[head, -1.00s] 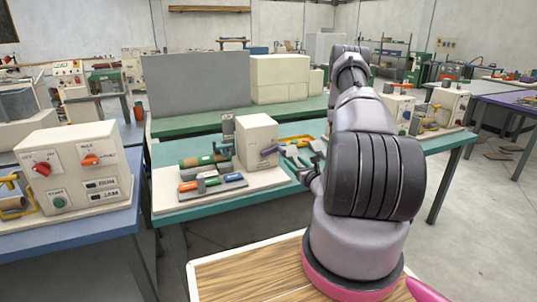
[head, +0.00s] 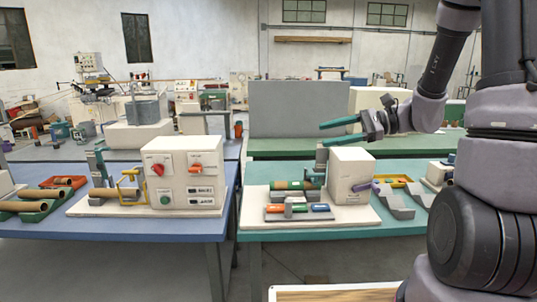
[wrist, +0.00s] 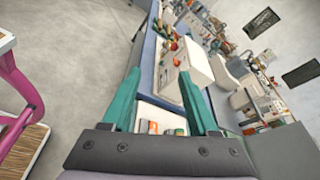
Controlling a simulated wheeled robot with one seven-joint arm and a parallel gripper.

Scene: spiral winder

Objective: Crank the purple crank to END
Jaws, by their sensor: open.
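In the wrist view my open gripper (wrist: 161,72) looks along the tables, and I cannot make out the crank there.
A control box (head: 188,175) stands on the blue table (head: 165,229) at left.

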